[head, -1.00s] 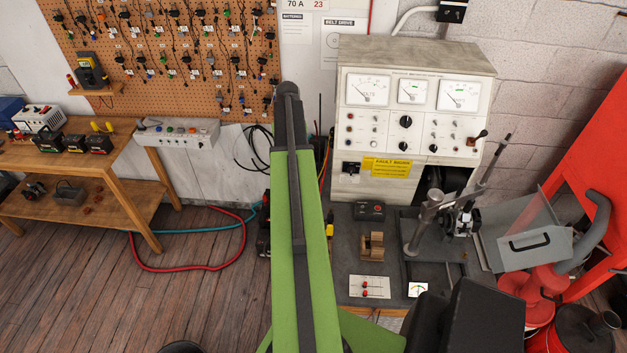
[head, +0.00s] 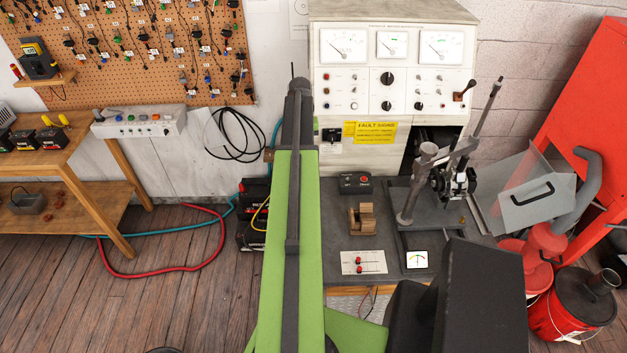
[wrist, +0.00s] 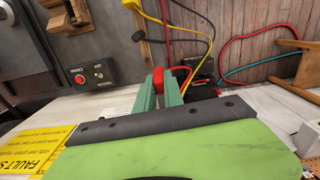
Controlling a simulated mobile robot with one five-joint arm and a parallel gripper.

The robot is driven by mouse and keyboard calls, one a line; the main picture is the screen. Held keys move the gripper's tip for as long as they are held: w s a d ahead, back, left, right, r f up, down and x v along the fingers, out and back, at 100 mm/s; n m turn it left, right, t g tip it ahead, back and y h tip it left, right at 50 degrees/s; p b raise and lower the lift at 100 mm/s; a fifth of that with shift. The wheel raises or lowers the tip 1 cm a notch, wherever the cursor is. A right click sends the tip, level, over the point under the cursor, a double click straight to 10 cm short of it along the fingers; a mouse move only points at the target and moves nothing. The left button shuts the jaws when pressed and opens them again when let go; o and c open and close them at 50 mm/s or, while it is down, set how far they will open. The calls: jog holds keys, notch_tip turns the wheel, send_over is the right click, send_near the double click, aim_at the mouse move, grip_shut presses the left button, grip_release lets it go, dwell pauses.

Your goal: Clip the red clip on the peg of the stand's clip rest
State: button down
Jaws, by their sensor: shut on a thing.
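My gripper (wrist: 160,92) shows its two green fingers in the wrist view, closed on the red clip (wrist: 181,73). In the head view my own arm hides the gripper and clip. A test stand with a metal post (head: 407,190) and a lever stands on the grey bench, well right of my arm.
The meter console (head: 390,80) stands behind. Cables and dark batteries (head: 254,190) lie left of the bench.

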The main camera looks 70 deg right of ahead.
jog(key=shift+m, duration=0.4)
jog(key=s+f+b, duration=0.1)
jog(key=f+b, duration=0.1)
jog(key=f, duration=0.1)
jog(key=s+d+f+b, duration=0.1)
jog(key=f+b, duration=0.2)
jog(key=s+f+b, duration=0.1)
jog(key=f+b, duration=0.1)
jog(key=f, duration=0.1)
jog(key=shift+s+d+f, duration=0.3)
jog(key=shift+s, duration=0.1)
jog(key=shift+w+f, duration=0.1)
jog(key=shift+f+b, duration=1.05)
jog(key=shift+b, duration=0.25)
jog(key=c, duration=1.4)
grip_release()
jog(key=shift+r, duration=0.15)
jog(key=shift+o, duration=0.2)
